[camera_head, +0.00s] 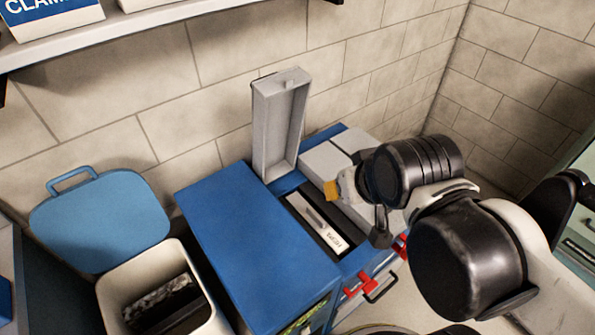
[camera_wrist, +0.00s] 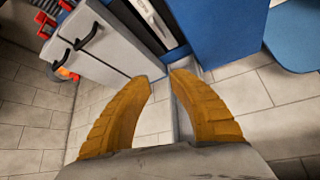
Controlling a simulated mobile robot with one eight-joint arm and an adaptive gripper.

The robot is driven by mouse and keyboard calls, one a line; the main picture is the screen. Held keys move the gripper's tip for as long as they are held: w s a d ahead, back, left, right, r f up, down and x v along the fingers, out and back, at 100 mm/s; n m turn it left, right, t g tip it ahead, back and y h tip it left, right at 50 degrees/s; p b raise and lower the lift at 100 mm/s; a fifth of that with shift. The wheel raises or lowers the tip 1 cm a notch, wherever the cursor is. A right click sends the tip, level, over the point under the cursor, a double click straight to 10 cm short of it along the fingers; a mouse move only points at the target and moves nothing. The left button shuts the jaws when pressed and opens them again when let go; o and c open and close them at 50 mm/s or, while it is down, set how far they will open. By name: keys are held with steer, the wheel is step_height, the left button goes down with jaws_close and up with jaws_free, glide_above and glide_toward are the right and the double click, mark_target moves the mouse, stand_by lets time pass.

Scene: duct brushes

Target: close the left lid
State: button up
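The left lid (camera_head: 280,125) is a long grey lid standing upright, open, at the back of the blue cabinet (camera_head: 245,245). Below it the left compartment (camera_head: 318,222) is uncovered and holds a labelled object; that compartment also shows at the top of the wrist view (camera_wrist: 155,22). My gripper (camera_head: 332,190) is just right of the lid, over the cabinet. In the wrist view its two orange fingers (camera_wrist: 162,78) are apart with nothing gripped. A grey strip, seemingly the upright lid (camera_wrist: 184,125), shows behind the right finger; I cannot tell whether they touch.
Grey lids (camera_head: 325,158) to the right lie shut; their black handles (camera_wrist: 86,36) show in the wrist view. A bin with a raised blue lid (camera_head: 100,220) stands at left. A shelf (camera_head: 140,25) is above, and the tiled wall is close behind.

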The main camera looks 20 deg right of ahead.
steer(key=shift+r, duration=0.2)
jaws_close()
step_height(320, 180, up, 16)
steer(key=n+y+p, duration=0.3)
steer(key=n+p, duration=0.2)
steer(key=p, duration=1.3)
glide_above(280, 73)
steer(key=shift+t, duration=0.3)
steer(key=shift+w+f, duration=0.2)
steer(key=shift+w, duration=0.1)
steer(key=b+x, duration=0.2)
steer(key=x, duration=0.8)
steer(key=shift+a, duration=0.15)
steer(key=shift+s+b, duration=0.15)
steer(key=shift+b, duration=0.15)
